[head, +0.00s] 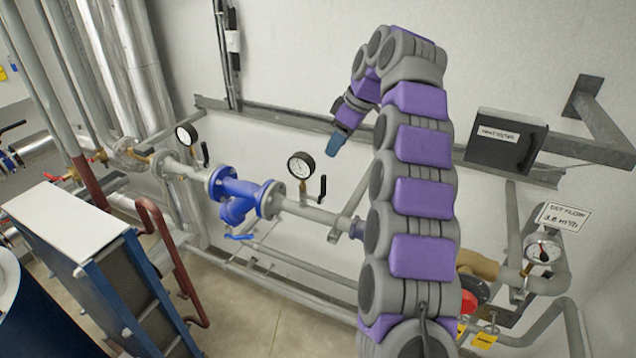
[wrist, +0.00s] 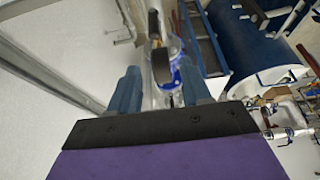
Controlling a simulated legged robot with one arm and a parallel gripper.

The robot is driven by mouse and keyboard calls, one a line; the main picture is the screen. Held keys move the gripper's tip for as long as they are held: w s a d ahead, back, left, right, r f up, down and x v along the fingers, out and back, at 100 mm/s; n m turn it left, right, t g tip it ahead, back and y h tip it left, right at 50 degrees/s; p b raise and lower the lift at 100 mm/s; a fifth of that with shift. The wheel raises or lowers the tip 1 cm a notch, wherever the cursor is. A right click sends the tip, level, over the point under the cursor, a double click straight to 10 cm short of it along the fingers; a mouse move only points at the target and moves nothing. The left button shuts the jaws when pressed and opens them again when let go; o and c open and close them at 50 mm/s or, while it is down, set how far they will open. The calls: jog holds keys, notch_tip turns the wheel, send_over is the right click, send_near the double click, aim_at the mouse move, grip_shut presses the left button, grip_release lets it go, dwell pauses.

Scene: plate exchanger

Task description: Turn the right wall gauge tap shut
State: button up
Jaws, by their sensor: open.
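The right wall gauge (head: 301,166) has a white dial and stands on the grey pipe along the wall. Its tap has a black lever (head: 322,187), which stands roughly upright just right of the dial. My gripper (head: 335,145) reaches down from my arm, slightly above and right of this gauge, apart from the lever. In the wrist view its two blue fingers (wrist: 158,80) are spread with nothing held. A dark upright shape (wrist: 161,65) shows between and beyond them; I cannot tell whether it is the lever or the gauge.
A left gauge (head: 187,135) with its own black lever stands farther along the pipe. A blue valve body (head: 236,195) sits between the gauges. A third gauge (head: 543,251) and a dark box (head: 506,141) are at the right. A blue-framed unit (head: 100,260) stands front left.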

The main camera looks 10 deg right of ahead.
jog(key=b, duration=0.2)
send_over(323, 176)
jog(key=s+d, duration=0.1)
jog(key=d, duration=0.2)
notch_tip(323, 176, down, 7)
jog(key=x, duration=0.2)
jog(key=a+x, duration=0.1)
jog(key=x, duration=0.4)
jog(key=shift+a+r+p, duration=0.2)
jog(key=shift+a+p, duration=0.15)
jog(key=shift+w+d+f, duration=0.1)
jog(key=shift+d+f, duration=0.2)
jog(key=shift+f, duration=0.1)
jog(key=shift+d, duration=0.25)
jog(key=shift+a, duration=0.55)
jog(key=c, duration=0.5)
jog(key=shift+d+f, duration=0.1)
grip_shut()
